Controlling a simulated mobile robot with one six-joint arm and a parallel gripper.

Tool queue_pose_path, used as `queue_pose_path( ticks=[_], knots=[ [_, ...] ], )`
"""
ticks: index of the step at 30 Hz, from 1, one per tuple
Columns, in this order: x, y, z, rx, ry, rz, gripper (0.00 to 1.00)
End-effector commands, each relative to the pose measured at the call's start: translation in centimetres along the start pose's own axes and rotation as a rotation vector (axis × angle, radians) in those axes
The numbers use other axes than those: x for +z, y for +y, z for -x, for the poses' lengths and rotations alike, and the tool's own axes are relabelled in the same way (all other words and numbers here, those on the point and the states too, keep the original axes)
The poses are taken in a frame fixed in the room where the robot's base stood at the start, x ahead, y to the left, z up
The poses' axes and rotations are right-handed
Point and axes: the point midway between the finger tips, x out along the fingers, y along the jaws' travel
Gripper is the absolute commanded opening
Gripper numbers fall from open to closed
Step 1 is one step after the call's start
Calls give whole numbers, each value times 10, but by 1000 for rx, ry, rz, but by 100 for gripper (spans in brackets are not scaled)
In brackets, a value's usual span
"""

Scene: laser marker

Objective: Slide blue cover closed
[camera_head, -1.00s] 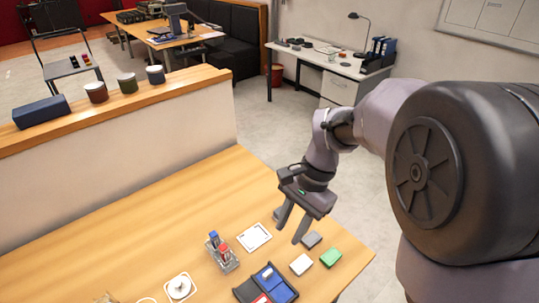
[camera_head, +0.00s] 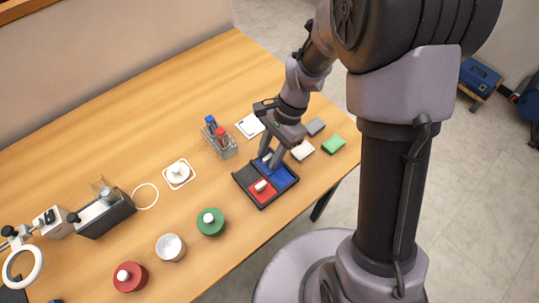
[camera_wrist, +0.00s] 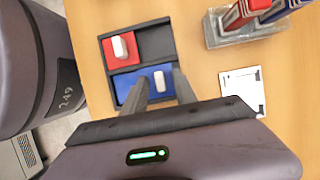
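The blue cover (camera_head: 284,178) lies in one lane of a black two-lane tray (camera_head: 241,177) on the wooden table. It also shows in the wrist view (camera_wrist: 127,84), with a white knob (camera_wrist: 159,80) on top. A red cover (camera_head: 257,193) with a white knob lies in the other lane, beside an open dark section (camera_wrist: 157,43). My gripper (camera_head: 268,165) is open over the blue cover, pointing down. In the wrist view its fingers (camera_wrist: 160,88) stand either side of the blue cover's knob with gaps. Whether the tips are level with the knob I cannot tell.
A clear rack with red and blue items (camera_head: 219,138) and a white card (camera_head: 249,125) stand beyond the tray. White (camera_head: 302,151), grey (camera_head: 315,127) and green (camera_head: 334,144) blocks lie to its right. Round lidded pots, including a green one (camera_head: 211,222), stand at left.

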Motion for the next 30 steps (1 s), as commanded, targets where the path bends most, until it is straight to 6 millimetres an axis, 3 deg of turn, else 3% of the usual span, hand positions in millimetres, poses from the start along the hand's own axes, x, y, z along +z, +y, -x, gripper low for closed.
queue_pose_path(
  ticks=[6,12,30],
  knots=[
    [0,0,0,0,0,0,34],
    [0,0,0,0,0,0,0],
    [0,0,0,0,0,0,0]
  ],
)
